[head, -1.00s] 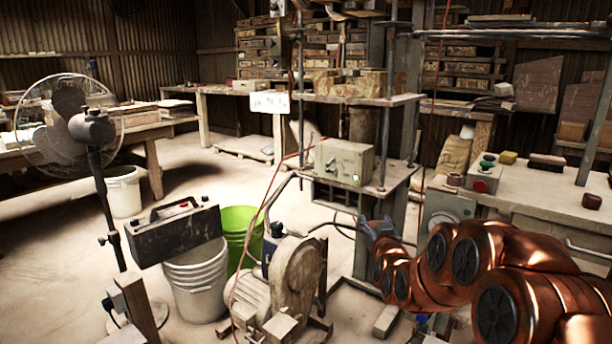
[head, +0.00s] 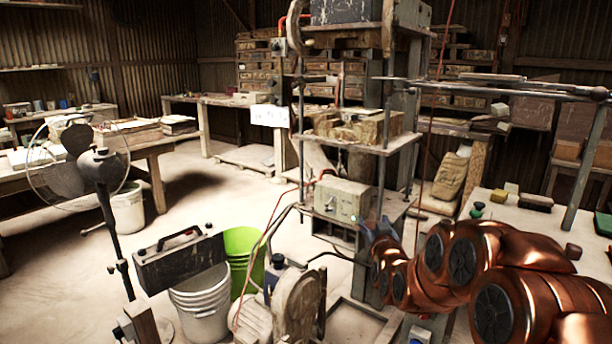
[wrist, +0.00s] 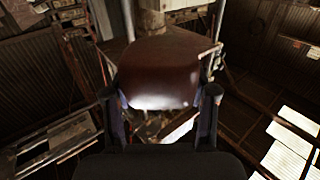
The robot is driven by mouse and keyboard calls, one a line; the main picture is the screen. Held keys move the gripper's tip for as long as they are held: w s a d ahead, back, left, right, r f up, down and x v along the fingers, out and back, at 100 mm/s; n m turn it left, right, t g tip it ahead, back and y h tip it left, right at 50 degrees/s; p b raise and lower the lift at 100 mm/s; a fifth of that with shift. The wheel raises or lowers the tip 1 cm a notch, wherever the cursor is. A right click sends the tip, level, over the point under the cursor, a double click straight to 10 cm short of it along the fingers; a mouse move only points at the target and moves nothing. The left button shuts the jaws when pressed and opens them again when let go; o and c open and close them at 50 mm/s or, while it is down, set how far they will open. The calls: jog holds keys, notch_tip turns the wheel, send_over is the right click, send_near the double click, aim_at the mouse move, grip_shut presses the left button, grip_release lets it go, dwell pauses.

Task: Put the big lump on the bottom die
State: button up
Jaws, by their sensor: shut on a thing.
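My gripper (wrist: 160,108) is shut on a dark reddish-brown lump (wrist: 160,70), held between its two fingers in the wrist view. In the head view my gripper (head: 374,232) is at the lower right of the press, in front of its frame. The lump cannot be made out there. The press (head: 386,90) stands in the middle. Tan blocks (head: 360,126) lie on its plate, above and to the left of my gripper; I cannot tell for sure whether they include the bottom die.
A control box (head: 342,199) sits below the plate, and upright rods flank the plate. A table (head: 500,213) with small blocks is at the right. A fan (head: 98,165), a white bucket (head: 203,306) and a green bucket (head: 243,243) stand left. Open floor lies behind them.

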notch_tip(320, 180, up, 17)
jog(key=p, duration=1.5)
jog(key=shift+f, duration=0.2)
